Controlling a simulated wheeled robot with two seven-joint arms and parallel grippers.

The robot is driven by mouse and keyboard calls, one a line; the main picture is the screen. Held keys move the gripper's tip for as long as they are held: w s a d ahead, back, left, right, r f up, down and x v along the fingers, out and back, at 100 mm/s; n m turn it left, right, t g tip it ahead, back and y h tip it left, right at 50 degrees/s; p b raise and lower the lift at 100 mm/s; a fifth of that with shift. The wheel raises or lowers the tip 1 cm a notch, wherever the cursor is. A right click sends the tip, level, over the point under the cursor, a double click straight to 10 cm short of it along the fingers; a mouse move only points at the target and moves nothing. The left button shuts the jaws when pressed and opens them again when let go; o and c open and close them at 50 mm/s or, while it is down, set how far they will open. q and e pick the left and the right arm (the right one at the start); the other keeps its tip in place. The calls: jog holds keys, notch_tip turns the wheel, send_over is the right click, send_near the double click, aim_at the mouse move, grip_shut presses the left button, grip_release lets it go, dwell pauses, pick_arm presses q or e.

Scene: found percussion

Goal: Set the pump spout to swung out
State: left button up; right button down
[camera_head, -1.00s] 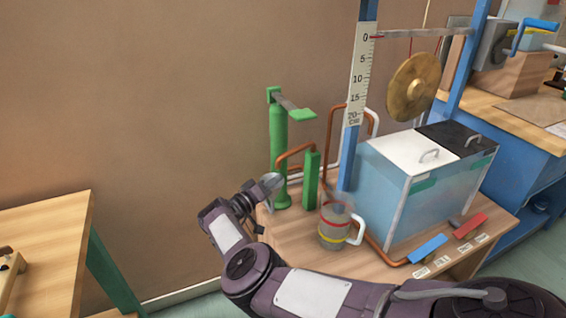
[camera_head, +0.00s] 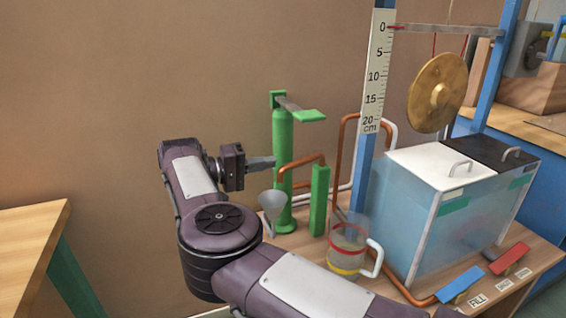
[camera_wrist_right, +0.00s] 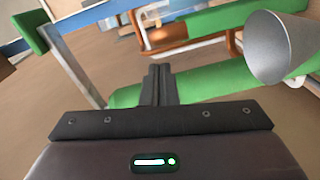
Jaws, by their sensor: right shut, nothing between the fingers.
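The pump is a green upright cylinder (camera_head: 282,165) with a green-ended lever (camera_head: 309,115) on top. A copper spout (camera_head: 303,160) curves from the green post (camera_head: 319,200) towards the cylinder, its left end above or near a grey funnel (camera_head: 272,203). My right gripper (camera_head: 274,162) is shut and empty, its tips just left of the cylinder and the spout's left end; I cannot tell whether they touch. In the right wrist view the shut fingers (camera_wrist_right: 160,72) point at green and copper parts, with the funnel (camera_wrist_right: 278,45) at right. My left gripper is out of view.
A clear jug (camera_head: 347,248) with a white handle stands in front of the post. A water tank (camera_head: 440,215), a scale (camera_head: 377,70) and a gong (camera_head: 437,92) stand to the right. Red and blue pedals (camera_head: 462,283) are at the front. Wall space left of the pump is free.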

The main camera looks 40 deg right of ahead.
jog(key=x, duration=0.5)
jog(key=shift+a, duration=0.1)
dwell(0.3)
